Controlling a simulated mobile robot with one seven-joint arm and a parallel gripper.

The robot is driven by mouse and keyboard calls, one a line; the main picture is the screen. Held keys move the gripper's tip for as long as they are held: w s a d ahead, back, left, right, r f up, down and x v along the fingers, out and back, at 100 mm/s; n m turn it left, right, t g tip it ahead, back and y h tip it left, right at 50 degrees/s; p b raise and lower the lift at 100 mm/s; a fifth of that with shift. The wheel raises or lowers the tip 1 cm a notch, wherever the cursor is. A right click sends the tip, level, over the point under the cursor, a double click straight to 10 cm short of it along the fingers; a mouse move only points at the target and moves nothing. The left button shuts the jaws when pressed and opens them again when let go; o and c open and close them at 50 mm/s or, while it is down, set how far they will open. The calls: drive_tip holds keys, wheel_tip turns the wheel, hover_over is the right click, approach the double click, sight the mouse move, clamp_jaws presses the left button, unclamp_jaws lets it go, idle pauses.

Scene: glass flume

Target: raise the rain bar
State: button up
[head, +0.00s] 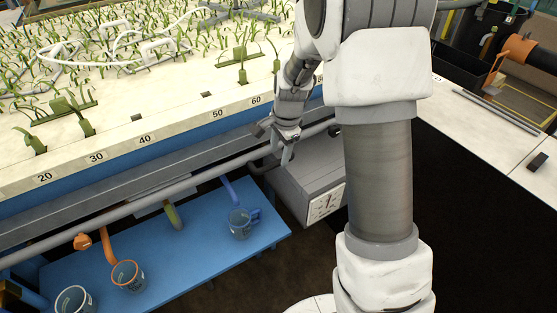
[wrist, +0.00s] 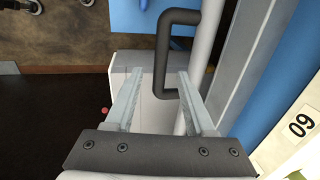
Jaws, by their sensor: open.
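A long grey pipe (head: 170,190), which I take for the rain bar, runs along the front of the numbered planting bed. It also shows in the wrist view (wrist: 208,45). A dark U-shaped handle (wrist: 163,50) is fixed to it. My gripper (head: 280,150) is at the pipe near the 60 mark, beside the handle. In the wrist view my gripper (wrist: 160,72) is open, with the lower end of the handle between its fingertips. I cannot tell whether the fingers touch it. In the head view the gripper and wrist partly hide the handle.
Below the pipe, a blue bench (head: 190,250) carries several cups. A grey box with a dial (head: 310,190) stands under the gripper. The planting bed (head: 180,120) holds green seedlings and white tubing. A black-sided counter (head: 490,135) is at the right.

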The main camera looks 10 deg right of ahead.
sight(278, 162)
drive_tip(key=shift+w+a+f, duration=0.1)
drive_tip(key=shift+w+f, duration=0.05)
drive_tip(key=shift+f, duration=0.65)
drive_tip(key=shift+w+f, duration=0.15)
drive_tip(key=shift+f, duration=0.6)
clamp_jaws()
